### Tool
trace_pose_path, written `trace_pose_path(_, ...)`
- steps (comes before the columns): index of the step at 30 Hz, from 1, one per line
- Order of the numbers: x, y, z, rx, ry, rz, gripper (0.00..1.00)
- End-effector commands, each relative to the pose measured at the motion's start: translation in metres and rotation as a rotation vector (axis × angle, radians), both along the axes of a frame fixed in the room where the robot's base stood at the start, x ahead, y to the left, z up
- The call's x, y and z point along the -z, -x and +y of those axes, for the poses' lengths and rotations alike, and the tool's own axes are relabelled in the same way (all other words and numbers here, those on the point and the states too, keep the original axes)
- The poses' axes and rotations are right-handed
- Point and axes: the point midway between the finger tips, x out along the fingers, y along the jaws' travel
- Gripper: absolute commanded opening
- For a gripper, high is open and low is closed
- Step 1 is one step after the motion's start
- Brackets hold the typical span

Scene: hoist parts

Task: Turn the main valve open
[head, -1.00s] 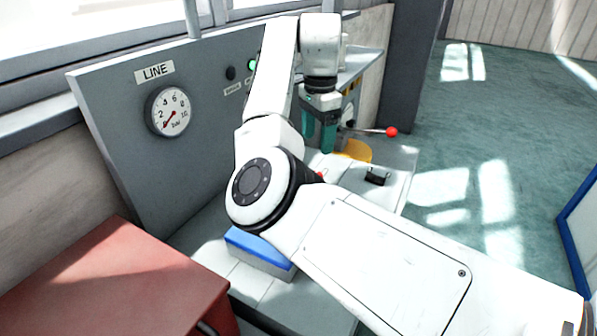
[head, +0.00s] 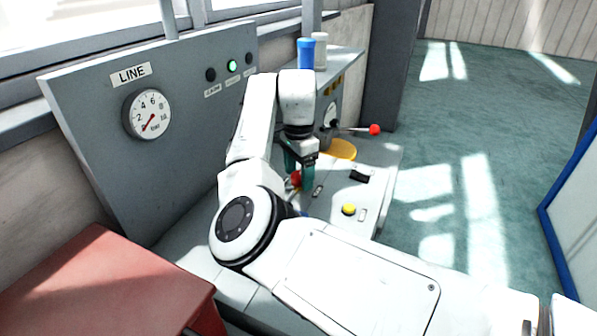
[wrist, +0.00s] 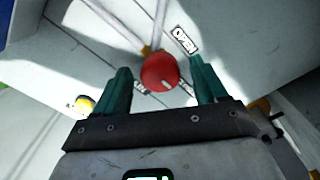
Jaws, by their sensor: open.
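A red ball knob (wrist: 160,72) on a metal rod lies between my gripper's teal fingers in the wrist view; a gap shows on both sides. An OPEN label (wrist: 182,40) is on the pale bench top to the right of the rod. In the head view my gripper (head: 300,180) points down, open, at the red knob (head: 296,180), which the fingers partly hide. The frames do not show for certain which handle is the main valve.
A LINE gauge (head: 148,114) is on the grey panel, needle pointing low left. A second red-balled lever (head: 374,130) stands beyond a yellow disc (head: 341,149). A yellow button (head: 348,209) is near the bench's right edge. A red cabinet (head: 100,285) stands front left.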

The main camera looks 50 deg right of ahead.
Motion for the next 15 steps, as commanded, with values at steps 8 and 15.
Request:
trace_pose_path(8, -0.0001, 0.0000, 0.0002, 0.000, 0.000, 0.000, 0.63)
trace_pose_path(15, -0.0002, 0.0000, 0.0002, 0.000, 0.000, 0.000, 0.40)
